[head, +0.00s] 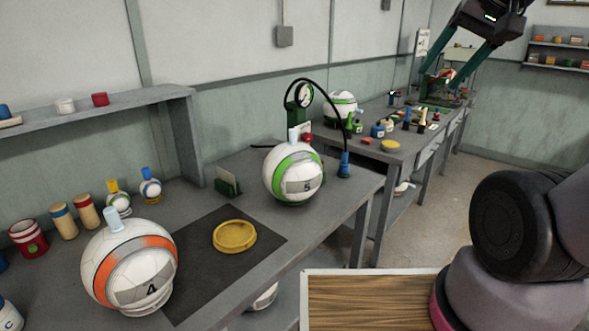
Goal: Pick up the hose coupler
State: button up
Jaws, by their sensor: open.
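The hose coupler (345,166) appears to be the blue fitting at the end of a curved black hose (330,98). It stands upright on the near grey table, close to its right edge. The hose arcs up and over from a green pump with a round gauge (304,95). My gripper (441,80) is at the upper right, with two green fingers spread open. It is well to the right of the coupler and apart from it, seen over the far table. I see nothing clearly held between the fingers.
A white ball with a green band (294,172) stands left of the coupler. An orange-banded ball (128,266) and a yellow dish (234,236) are nearer. The far table (398,156) carries bottles and another ball. A floor gap separates the tables.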

aim_at(344, 166)
jog(key=i+l+u, duration=0.2)
jog(key=i+l, duration=0.15)
jog(key=i+l+u, duration=0.15)
jog(key=i+l, duration=0.25)
jog(key=i+l+u, duration=0.2)
jog(key=i+l, duration=0.15)
jog(key=l, duration=0.2)
